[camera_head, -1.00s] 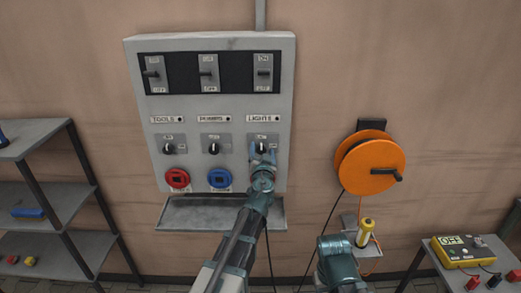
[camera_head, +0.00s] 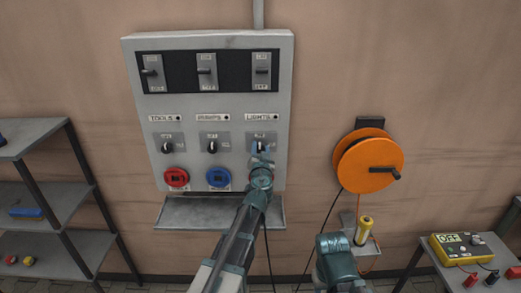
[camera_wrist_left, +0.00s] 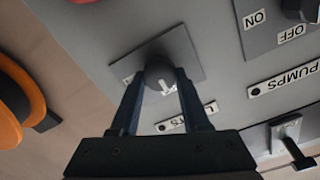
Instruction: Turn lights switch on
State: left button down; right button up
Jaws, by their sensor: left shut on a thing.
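The lights switch is a dark rotary knob on a grey plate (camera_head: 271,137), under the LIGHTS label (camera_head: 258,117) at the right of the wall panel (camera_head: 215,103). My left gripper (camera_head: 261,151) reaches up from below and covers most of the knob. In the left wrist view, the knob (camera_wrist_left: 163,76) sits between the two fingertips of the gripper, which is shut on it. A white mark shows on the knob; its exact setting is hard to tell. Part of my right arm shows at the bottom, but its gripper is not visible.
The tools knob (camera_head: 167,147) and pumps knob (camera_head: 212,146) are to the left, with a red socket (camera_head: 176,177) and blue socket (camera_head: 219,177) below. Three levers line the panel's top. A ledge (camera_head: 190,213) juts out below. An orange reel (camera_head: 368,163) hangs right.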

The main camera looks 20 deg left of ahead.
pick_arm(q)
jog(key=m, duration=0.5)
jog(key=shift+d+f, duration=0.1)
jog(key=m, duration=0.4)
jog(key=shift+d+f, duration=0.1)
jog(key=shift+f, duration=0.05)
jog(key=shift+f+m+b, duration=0.2)
jog(key=shift+m+b, duration=0.25)
jog(key=shift+m, duration=3.85)
jog(key=shift+c, duration=1.9)
grip_release()
